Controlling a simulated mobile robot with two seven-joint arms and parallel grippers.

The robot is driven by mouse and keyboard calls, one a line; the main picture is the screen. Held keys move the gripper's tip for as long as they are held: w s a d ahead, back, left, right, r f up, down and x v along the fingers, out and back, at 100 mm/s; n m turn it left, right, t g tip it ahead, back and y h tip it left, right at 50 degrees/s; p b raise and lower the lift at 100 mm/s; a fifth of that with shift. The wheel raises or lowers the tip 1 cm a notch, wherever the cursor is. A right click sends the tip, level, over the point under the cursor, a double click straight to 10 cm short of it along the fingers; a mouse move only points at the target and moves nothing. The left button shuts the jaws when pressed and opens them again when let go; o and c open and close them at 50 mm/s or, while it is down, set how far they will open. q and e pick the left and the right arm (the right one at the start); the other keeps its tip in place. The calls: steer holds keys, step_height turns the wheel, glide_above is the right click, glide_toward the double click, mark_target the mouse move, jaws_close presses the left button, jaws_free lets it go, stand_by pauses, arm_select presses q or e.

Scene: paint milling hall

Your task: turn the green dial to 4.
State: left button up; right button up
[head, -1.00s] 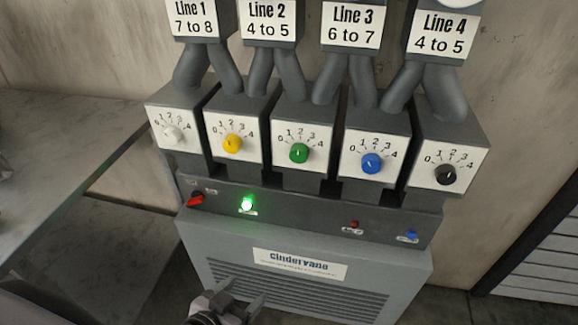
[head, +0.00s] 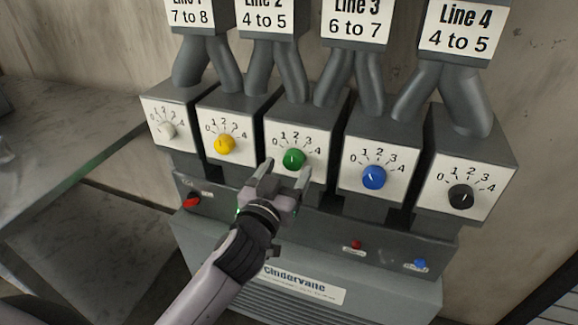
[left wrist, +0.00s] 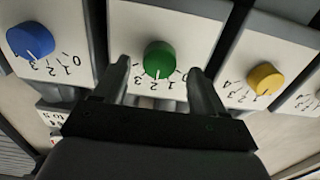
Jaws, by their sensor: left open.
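The green dial (head: 293,159) sits on a white face marked 0 to 4, in the middle of the row of dials. Its white pointer line points roughly up, close to the 2; the left wrist view shows the dial (left wrist: 160,60) upside down with the line near the 2. My left gripper (head: 287,171) is open just in front of the dial. In the left wrist view its two fingers stand on either side of the dial, with gaps between them and it. My right gripper is not in view.
The yellow dial (head: 225,144) and white dial (head: 166,130) are to the left, the blue dial (head: 374,177) and black dial (head: 461,197) to the right. Below are a red switch (head: 192,203), a red button (head: 356,245) and a blue button (head: 420,264). A grey table (head: 60,150) stands left.

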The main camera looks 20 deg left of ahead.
arm_select(q)
steer(key=shift+w, duration=1)
steer(key=c, duration=1.1)
steer(key=shift+o, duration=0.2)
